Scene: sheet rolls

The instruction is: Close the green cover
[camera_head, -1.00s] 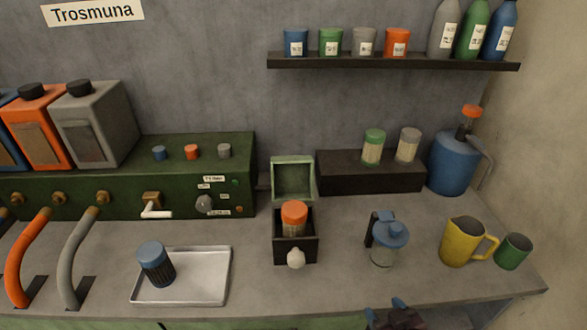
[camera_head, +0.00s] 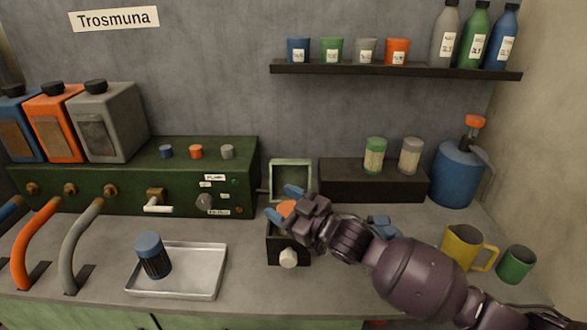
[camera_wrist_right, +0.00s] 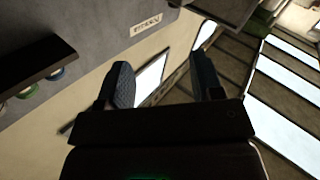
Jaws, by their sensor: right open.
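The green cover (camera_head: 291,166) is a square, pale-rimmed lid standing open at the back of a small black box (camera_head: 271,254) with a white knob in front. An orange-topped item (camera_head: 287,208) sits in the box and is partly hidden by my right gripper (camera_head: 283,204). My right gripper has its blue fingers spread apart, empty, over the box and just in front of the cover's lower edge. I cannot tell whether it touches the cover. Its open fingers also show in the right wrist view (camera_wrist_right: 163,82), where the cover is not clearly seen. My left gripper is out of view.
A dark block (camera_head: 372,183) with two jars stands right of the cover. A green machine (camera_head: 105,190) stands to the left. A metal tray (camera_head: 205,282) holds a dark, blue-capped jar. A blue-lidded item (camera_head: 383,223) is mostly behind my right arm.

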